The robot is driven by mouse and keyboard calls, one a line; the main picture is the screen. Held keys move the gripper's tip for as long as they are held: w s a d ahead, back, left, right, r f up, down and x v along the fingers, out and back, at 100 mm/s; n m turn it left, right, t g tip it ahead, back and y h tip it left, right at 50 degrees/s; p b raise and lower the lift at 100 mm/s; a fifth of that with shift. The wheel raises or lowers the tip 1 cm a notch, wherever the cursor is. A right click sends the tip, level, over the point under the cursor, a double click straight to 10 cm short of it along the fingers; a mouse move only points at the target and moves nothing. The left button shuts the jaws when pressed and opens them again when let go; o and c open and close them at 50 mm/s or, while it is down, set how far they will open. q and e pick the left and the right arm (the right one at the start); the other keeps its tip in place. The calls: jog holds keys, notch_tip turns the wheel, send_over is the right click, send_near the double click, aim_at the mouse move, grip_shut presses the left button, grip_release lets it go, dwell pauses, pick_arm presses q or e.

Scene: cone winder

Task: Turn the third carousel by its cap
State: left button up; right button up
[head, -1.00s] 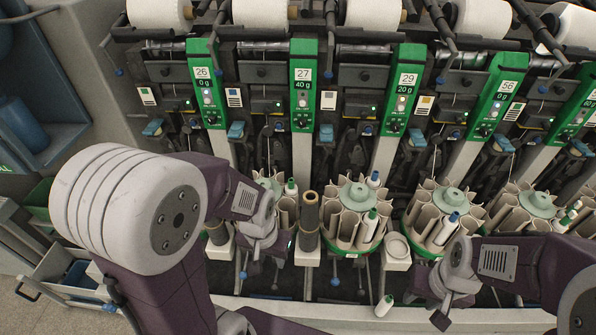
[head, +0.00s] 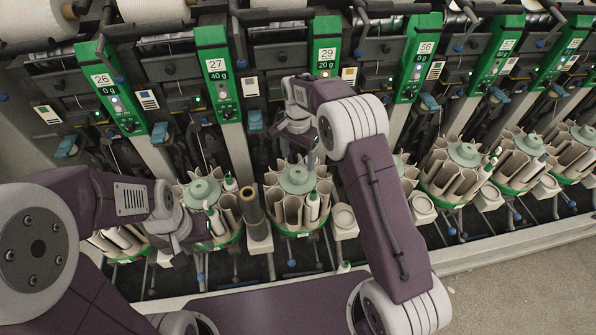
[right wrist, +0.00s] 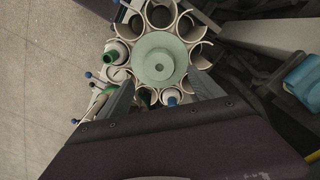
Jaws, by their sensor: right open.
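The third carousel (head: 292,212), below the unit marked 29, is a ring of pale tubes with a round green cap (head: 297,179) on top. The cap (right wrist: 158,65) also shows in the right wrist view, with bobbins in some tubes around it. My right gripper (head: 312,158) is just above and behind the cap in the head view. In the right wrist view its two fingers (right wrist: 163,82) are apart, at either side of the cap's lower part; contact cannot be told. My left gripper (head: 178,240) is in front of the second carousel (head: 203,190); its jaw opening is unclear.
A dark upright tube (head: 250,205) stands between the second and third carousels. A pale round-topped post (head: 343,217) stands right of the third. My right arm partly hides the fourth carousel; more carousels (head: 455,170) stand further right. Open floor (head: 500,280) is at the lower right.

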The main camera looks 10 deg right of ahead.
aim_at(298, 172)
notch_tip(298, 172, down, 8)
jog(key=shift+s+r+p, duration=0.1)
jog(key=shift+p, duration=0.35)
grip_shut()
